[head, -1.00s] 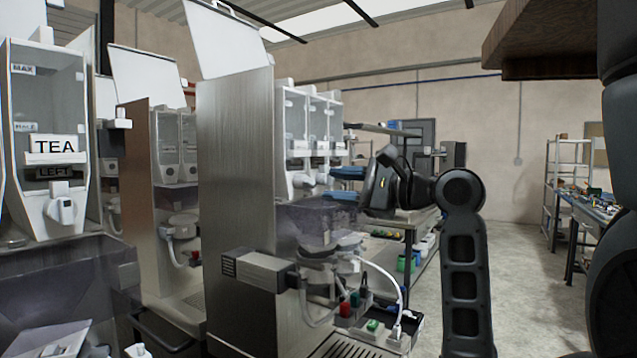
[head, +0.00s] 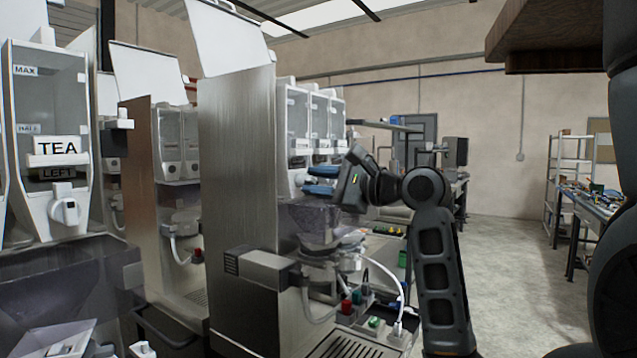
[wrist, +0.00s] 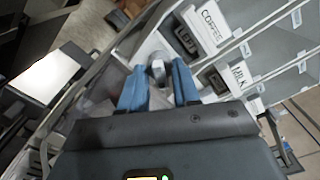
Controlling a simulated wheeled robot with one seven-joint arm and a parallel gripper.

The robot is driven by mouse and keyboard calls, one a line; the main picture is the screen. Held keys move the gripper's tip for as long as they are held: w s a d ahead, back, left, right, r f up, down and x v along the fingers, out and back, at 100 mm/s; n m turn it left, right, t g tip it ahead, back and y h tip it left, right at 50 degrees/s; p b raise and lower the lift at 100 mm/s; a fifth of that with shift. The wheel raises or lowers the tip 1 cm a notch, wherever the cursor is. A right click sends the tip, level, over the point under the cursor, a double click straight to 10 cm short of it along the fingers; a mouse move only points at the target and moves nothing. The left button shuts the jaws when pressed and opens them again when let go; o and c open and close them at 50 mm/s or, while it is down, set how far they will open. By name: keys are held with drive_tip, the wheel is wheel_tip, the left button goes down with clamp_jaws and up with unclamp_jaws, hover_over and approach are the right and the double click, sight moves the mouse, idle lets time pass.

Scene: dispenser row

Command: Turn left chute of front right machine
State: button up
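The front right machine (head: 238,170) is a tall brushed-steel dispenser with its white lid raised. Its clear canisters (head: 318,115) face right, with white chutes below, partly hidden by my gripper. My gripper (head: 315,180) has blue fingers and is at chute height in front of this machine. In the wrist view, a pale chute with a grey round end (wrist: 157,68) lies between the tips of my open fingers. A dark LEFT label (wrist: 186,40) and a white COFFEE label (wrist: 210,22) are beside it. I cannot tell whether the fingers touch the chute.
A MILK label (wrist: 240,74) marks the neighbouring canister. Below my gripper are the machine's mixing bowls, a white hose (head: 385,270) and a drip grate (head: 345,346). A TEA machine (head: 55,150) stands at left. The floor (head: 510,270) at right is clear.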

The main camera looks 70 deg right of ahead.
clamp_jaws()
